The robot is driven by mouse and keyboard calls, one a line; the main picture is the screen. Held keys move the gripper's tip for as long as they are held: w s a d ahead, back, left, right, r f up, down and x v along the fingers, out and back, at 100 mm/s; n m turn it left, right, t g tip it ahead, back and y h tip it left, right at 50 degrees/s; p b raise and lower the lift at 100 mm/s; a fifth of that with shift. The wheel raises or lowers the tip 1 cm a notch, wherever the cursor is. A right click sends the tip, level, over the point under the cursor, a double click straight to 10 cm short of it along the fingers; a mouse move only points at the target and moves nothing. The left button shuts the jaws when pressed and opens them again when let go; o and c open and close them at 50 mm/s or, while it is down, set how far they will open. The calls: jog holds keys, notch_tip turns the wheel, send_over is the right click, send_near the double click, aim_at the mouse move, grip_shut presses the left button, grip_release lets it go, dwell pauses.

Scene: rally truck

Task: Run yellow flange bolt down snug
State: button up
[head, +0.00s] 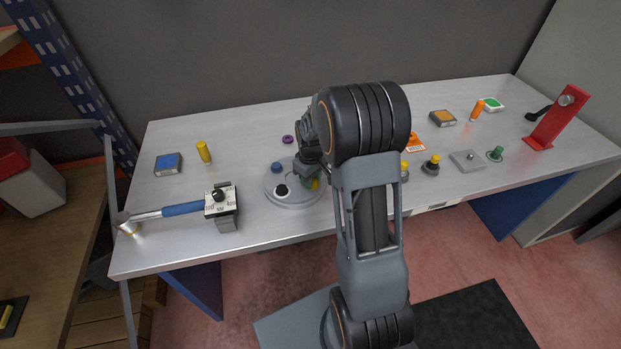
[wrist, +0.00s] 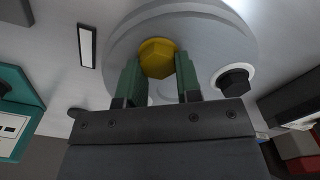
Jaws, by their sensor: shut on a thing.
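The yellow flange bolt (wrist: 157,58) has a hex head and sits at the round grey flange plate (wrist: 205,25) in the wrist view. My gripper (wrist: 158,80) has its green-grey fingers on both sides of the bolt head, shut on it. In the head view the yellow bolt (head: 315,184) shows at the right side of the flange (head: 290,201), partly behind my gripper (head: 311,177). How far the bolt is threaded in is hidden. A black bolt (head: 281,190) and a blue bolt (head: 277,168) also stand on the flange.
Yellow-topped parts (head: 431,164), a grey plate (head: 467,160) and a red stand (head: 557,118) are to the right.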

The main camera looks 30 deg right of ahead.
aim_at(314, 180)
jog(key=m, duration=0.2)
jog(key=m+b, duration=0.1)
jog(key=m, duration=0.2)
jog(key=shift+d+f, duration=0.1)
jog(key=shift+d, duration=0.1)
jog(key=m+b, duration=0.1)
jog(key=m, duration=0.3)
jog(key=shift+d+m, duration=0.15)
jog(key=shift+m, duration=0.15)
jog(key=m, duration=0.4)
jog(key=shift+s+d+m+b, duration=0.1)
jog(key=shift+m+b, duration=0.2)
jog(key=shift+d+m, duration=0.1)
jog(key=shift+m, duration=1.9)
jog(key=shift+r, duration=0.2)
jog(key=o, duration=0.9)
jog(key=shift+s+f, duration=0.1)
notch_tip(314, 180, up, 14)
jog(key=shift+f+b, duration=0.1)
jog(key=shift+b, duration=0.2)
